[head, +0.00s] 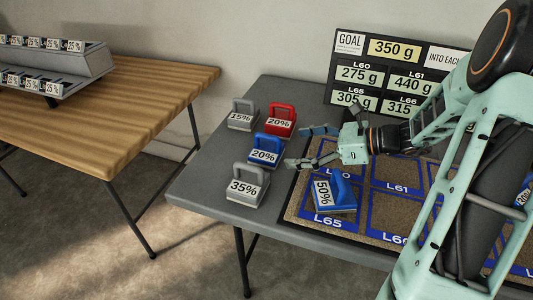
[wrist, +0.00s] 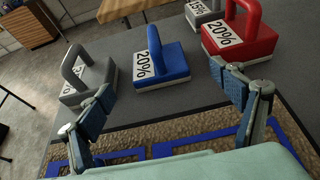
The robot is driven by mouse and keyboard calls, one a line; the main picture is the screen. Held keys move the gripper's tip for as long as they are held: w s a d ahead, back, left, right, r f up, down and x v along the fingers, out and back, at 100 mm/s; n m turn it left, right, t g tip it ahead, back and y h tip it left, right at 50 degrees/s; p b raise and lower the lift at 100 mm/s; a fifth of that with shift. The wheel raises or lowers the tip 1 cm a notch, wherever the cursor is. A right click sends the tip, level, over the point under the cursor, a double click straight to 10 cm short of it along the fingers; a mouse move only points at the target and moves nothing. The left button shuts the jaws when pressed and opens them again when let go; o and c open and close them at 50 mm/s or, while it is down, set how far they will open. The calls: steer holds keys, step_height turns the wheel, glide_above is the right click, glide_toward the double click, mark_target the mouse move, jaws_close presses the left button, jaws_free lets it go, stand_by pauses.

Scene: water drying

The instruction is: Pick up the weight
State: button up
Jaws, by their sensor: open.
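Several handled weights stand on the grey table (head: 215,190): a grey 15% weight (head: 243,118), a red 20% weight (head: 281,122), a blue 20% weight (head: 265,152) and a grey 35% weight (head: 248,190). A blue 50% weight (head: 334,195) sits on the mat's L65 square. My gripper (head: 305,147) is open and empty, just right of the blue 20% weight. In the wrist view the blue 20% weight (wrist: 160,62) lies ahead between the spread fingers (wrist: 165,105), apart from them. The red weight (wrist: 240,38) is at right and the grey 35% weight (wrist: 88,80) at left.
A brown mat (head: 299,205) with blue labelled squares covers the table's right part. A goal board (head: 395,75) stands behind it. A wooden table (head: 150,95) with a grey rack of 25% labels (head: 60,62) is at left, with a floor gap between.

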mark_target(275, 149)
steer(key=b+x, duration=0.3)
steer(key=x, duration=0.6)
steer(key=shift+s+a+f, duration=0.1)
steer(key=shift+a+f, duration=0.1)
steer(key=shift+a, duration=0.05)
steer(key=shift+r, duration=0.1)
steer(key=c, duration=1.5)
